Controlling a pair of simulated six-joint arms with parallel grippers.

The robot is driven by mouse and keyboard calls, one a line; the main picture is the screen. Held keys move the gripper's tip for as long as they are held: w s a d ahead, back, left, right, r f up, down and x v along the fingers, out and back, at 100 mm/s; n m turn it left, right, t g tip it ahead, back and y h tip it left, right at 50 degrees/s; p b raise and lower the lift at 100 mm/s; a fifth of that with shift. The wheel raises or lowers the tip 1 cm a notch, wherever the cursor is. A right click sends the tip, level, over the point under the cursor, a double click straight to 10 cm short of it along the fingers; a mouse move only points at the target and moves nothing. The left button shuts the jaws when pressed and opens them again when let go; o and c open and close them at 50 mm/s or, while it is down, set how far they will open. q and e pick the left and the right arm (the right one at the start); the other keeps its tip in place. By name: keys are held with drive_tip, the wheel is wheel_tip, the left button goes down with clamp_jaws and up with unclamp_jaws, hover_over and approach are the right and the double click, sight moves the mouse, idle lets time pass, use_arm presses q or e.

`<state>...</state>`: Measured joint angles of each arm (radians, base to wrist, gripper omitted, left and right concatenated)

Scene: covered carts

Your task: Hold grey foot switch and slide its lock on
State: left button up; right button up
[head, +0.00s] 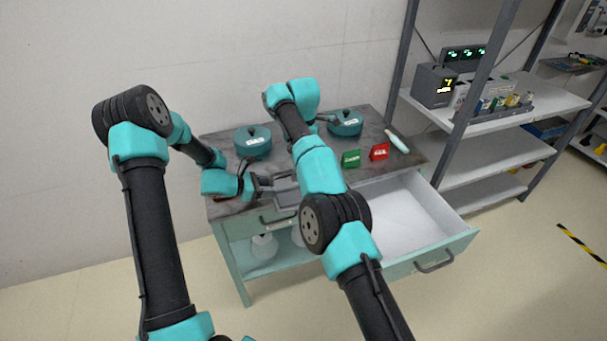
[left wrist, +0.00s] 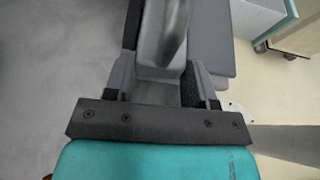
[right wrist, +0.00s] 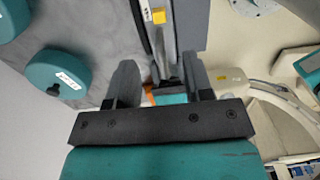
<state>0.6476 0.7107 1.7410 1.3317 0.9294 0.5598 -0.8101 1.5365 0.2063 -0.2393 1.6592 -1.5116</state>
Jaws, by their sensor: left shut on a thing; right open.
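My left gripper (head: 262,187) is shut on a grey thing (head: 285,197) at the front of the cart top, probably the foot switch. In the left wrist view a grey body (left wrist: 160,75) sits between the fingers, with a curved bar and a flat grey part beyond it. My right gripper (right wrist: 160,80) is open; its fingers stand apart. Beyond them the right wrist view shows a grey slab (right wrist: 190,25) beside a small yellow piece (right wrist: 158,16); I cannot tell whether this is the lock. In the head view my right arm hides its gripper and part of the grey thing.
Two round teal lidded things (head: 252,141) (head: 345,122) stand on the cart top (head: 225,208). A green sign (head: 351,158), a red sign (head: 379,151) and a pale tube (head: 397,141) are on its right. An open white drawer (head: 410,215) juts out in front. Shelves (head: 500,145) stand right.

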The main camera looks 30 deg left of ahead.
drive_tip(key=shift+f, duration=0.1)
drive_tip(key=shift+f, duration=5.85)
clamp_jaws()
